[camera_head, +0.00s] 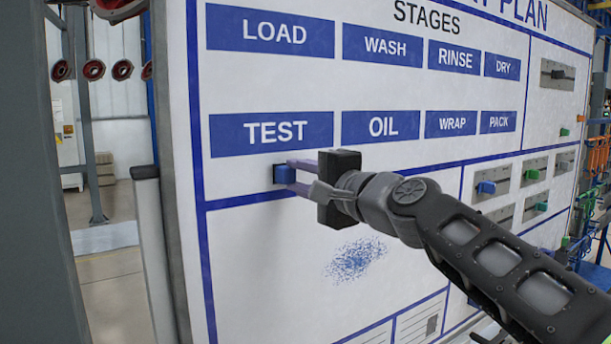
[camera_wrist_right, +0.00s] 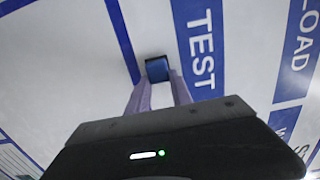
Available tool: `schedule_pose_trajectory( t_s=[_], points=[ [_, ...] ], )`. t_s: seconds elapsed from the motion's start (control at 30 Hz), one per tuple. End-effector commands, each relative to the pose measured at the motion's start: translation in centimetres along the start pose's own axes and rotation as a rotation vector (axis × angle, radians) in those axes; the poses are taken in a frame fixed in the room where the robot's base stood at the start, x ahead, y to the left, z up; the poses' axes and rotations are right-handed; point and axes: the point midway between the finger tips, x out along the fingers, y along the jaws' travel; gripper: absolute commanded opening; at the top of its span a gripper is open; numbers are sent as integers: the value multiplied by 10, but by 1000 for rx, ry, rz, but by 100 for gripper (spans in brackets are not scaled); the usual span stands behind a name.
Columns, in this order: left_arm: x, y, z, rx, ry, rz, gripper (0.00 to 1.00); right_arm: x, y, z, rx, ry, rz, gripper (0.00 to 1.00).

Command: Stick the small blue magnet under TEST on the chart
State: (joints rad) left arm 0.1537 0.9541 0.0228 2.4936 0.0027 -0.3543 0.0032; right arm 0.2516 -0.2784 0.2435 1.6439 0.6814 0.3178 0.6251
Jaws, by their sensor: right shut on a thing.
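The small blue magnet (camera_head: 283,174) is between the fingertips of my right gripper (camera_head: 290,174), which is shut on it. The magnet is at the face of the white chart (camera_head: 260,250), just below the blue TEST label (camera_head: 272,133). I cannot tell whether it touches the chart. In the right wrist view the magnet (camera_wrist_right: 157,69) sits at the fingertips, beside the TEST label (camera_wrist_right: 200,45) and near a blue line. My left gripper is not in view.
Green and blue magnets sit on grey strips at the chart's right, including a blue one (camera_head: 487,188). OIL (camera_head: 381,127), LOAD (camera_head: 270,31) and other labels surround TEST. A blue smudge (camera_head: 355,260) marks the chart below. A grey post (camera_head: 30,180) stands at left.

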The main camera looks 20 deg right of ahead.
Motion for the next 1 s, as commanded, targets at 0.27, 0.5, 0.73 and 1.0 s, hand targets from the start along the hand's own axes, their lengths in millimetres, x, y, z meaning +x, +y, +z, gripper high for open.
schedule_pose_trajectory(
  t_s=[0.27, 0.5, 0.73, 1.0],
  points=[
    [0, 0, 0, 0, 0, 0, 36, 1, 0, 0, -1, 0, -1, 0],
    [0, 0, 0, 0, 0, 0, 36, 2, 0, 0, 0, 0, -1, 0],
    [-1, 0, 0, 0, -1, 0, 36, 4, 0, 0, 0, 0, -1, 0],
    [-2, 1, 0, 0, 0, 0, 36, 6, 0, 0, 0, 0, 0, 0]
  ],
)
